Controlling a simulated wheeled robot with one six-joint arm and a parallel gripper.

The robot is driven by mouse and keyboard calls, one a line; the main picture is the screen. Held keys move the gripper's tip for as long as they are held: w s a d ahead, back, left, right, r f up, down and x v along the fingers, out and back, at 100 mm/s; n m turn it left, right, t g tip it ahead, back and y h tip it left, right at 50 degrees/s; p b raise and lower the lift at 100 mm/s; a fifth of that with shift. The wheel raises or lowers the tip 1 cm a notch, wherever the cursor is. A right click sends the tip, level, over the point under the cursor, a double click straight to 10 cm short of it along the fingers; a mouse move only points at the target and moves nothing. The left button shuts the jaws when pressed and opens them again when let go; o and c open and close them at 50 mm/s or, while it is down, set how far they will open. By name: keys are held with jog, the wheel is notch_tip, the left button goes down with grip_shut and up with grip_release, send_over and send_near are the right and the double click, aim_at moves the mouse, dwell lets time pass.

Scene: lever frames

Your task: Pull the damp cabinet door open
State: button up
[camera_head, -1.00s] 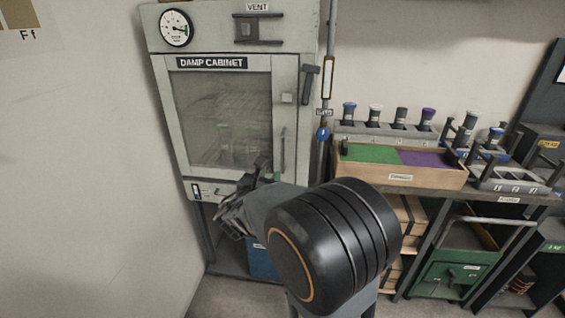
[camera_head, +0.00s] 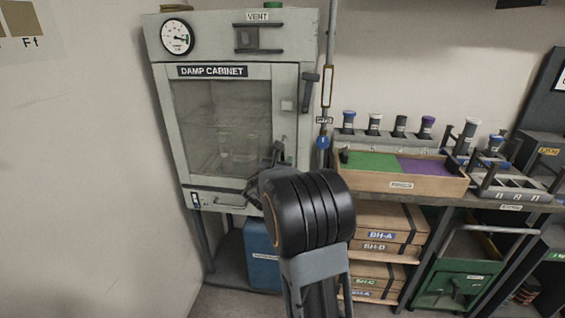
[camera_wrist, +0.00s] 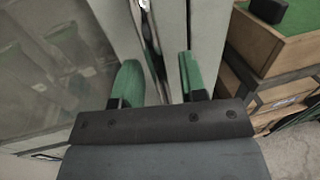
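The damp cabinet (camera_head: 220,20) is a pale grey-green box at the left of the head view. Its door (camera_head: 190,80), with a large window, looks shut against the frame. A dark latch lever (camera_head: 309,92) is at the door's upper right. My gripper (camera_head: 272,157) is at the door's lower right and partly hides the vertical handle there. In the wrist view my gripper (camera_wrist: 157,75) is open, its green pads apart. A shiny vertical bar, apparently the door handle (camera_wrist: 148,28), shows between and beyond the fingers. Contact cannot be told.
A vertical pipe with a blue fitting (camera_head: 322,143) runs right of the cabinet. A bench with a wooden tray (camera_head: 403,185) of green and purple stands farther right, with boxes (camera_head: 385,236) below. A blue container (camera_head: 262,262) sits under the cabinet. A wall closes the left side.

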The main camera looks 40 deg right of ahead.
jog(key=shift+w+d, duration=0.1)
jog(key=shift+d, duration=0.05)
jog(key=shift+c, duration=0.4)
grip_shut()
